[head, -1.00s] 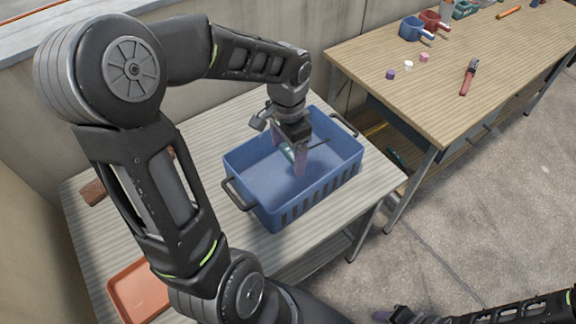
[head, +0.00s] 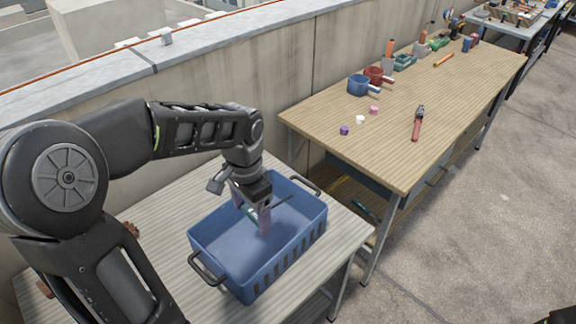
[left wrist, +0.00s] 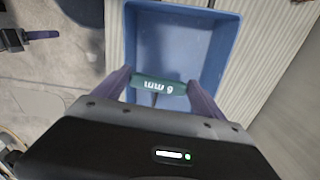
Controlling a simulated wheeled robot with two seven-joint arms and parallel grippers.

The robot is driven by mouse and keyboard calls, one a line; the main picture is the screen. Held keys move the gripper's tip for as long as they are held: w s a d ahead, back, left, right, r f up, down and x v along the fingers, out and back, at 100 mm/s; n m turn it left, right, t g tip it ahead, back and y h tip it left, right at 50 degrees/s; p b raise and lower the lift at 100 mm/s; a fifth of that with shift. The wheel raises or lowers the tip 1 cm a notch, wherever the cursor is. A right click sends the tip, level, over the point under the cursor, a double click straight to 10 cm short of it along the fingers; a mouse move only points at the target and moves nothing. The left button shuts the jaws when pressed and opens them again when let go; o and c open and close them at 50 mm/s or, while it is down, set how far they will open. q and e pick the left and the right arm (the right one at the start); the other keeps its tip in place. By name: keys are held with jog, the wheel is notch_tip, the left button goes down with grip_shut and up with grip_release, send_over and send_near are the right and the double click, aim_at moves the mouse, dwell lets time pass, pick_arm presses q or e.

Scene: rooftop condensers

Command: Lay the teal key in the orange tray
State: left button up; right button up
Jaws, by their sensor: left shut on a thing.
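My left gripper (head: 254,222) is shut on the teal key, and its purple fingers point down over the blue crate (head: 208,240). In the left wrist view the teal key (left wrist: 160,86) lies crosswise between the fingertips, with "6 mm" on its handle and its dark shaft partly hidden. I cannot tell how far the key is above the crate floor. The orange tray is out of view now; it showed at the lower left of the earlier head view. My right gripper (left wrist: 45,35) shows small at the left edge of the left wrist view; its opening is unclear.
The crate has raised walls and dark handles, and stands on a pale slatted table (head: 170,205). Brown items (head: 45,288) lie left of it, partly behind my arm.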

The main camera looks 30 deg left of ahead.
pick_arm(q)
jog(key=shift+w+a+r+n, duration=0.1)
jog(key=shift+r+n, duration=0.05)
jog(key=shift+n, duration=0.55)
jog(key=w+d+f+n, duration=0.2)
jog(key=w+d, duration=1.1)
jog(key=shift+w+d+f+n, duration=0.3)
jog(key=shift+w+d, duration=0.05)
